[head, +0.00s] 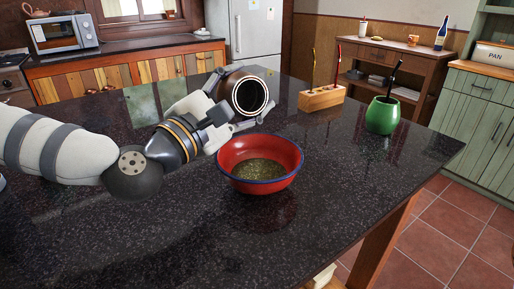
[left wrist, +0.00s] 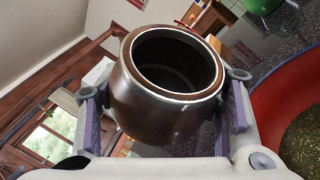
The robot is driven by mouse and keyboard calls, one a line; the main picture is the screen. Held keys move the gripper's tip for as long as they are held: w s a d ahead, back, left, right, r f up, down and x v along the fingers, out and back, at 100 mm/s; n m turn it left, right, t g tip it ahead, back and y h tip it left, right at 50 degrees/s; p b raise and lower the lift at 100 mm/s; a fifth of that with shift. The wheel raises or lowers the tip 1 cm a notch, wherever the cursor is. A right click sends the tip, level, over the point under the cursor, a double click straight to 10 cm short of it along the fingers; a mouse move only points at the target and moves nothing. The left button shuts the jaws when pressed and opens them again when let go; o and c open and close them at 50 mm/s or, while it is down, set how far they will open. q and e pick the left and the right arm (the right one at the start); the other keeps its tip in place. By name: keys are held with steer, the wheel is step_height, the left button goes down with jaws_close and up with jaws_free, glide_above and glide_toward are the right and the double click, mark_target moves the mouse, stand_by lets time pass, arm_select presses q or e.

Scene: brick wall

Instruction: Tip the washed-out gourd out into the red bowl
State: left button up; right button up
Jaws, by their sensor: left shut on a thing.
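The brown gourd (head: 234,82) with a pale metal rim is held in my left gripper (head: 243,104), just behind and above the red bowl. It is tilted, its dark mouth facing the head camera. The left wrist view shows the gourd (left wrist: 160,118) between both fingers, which press on its sides. Its inside is dark, and I cannot tell whether anything is in it. The red bowl (head: 230,154) with a blue rim stands on the dark counter and holds greenish-brown wet-looking matter. The bowl also shows at the right edge of the left wrist view (left wrist: 275,95). My right gripper is out of view.
A green gourd (head: 382,116) with a straw in it stands to the right on the speckled counter (head: 330,200). A wooden block (head: 321,98) holding upright straws stands behind the bowl. The counter in front of the bowl is clear.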

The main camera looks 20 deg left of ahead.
arm_select(q)
steer(key=n, duration=0.1)
steer(key=n+g+p, duration=0.1)
steer(key=n, duration=0.1)
steer(key=a+n+y, duration=0.1)
steer(key=shift+w+f+g, duration=0.25)
steer(key=shift+f+g, duration=0.05)
steer(key=shift+r+n+p, duration=0.45)
steer(key=shift+n+p, duration=0.25)
steer(key=w+a+f+n+g, duration=0.1)
steer(key=f+n, duration=0.1)
steer(key=w+a+f+n+g, duration=0.1)
steer(key=n+g, duration=0.1)
steer(key=w+a+f+n+g, duration=0.1)
steer(key=f, duration=0.1)
steer(key=shift+w+f+n, duration=0.2)
steer(key=shift+f+n, duration=0.15)
steer(key=shift+n, duration=0.05)
steer(key=shift+w+a+f+n+g+h, duration=0.25)
steer(key=shift+n+g+h, duration=0.15)
steer(key=shift+n+g, duration=0.15)
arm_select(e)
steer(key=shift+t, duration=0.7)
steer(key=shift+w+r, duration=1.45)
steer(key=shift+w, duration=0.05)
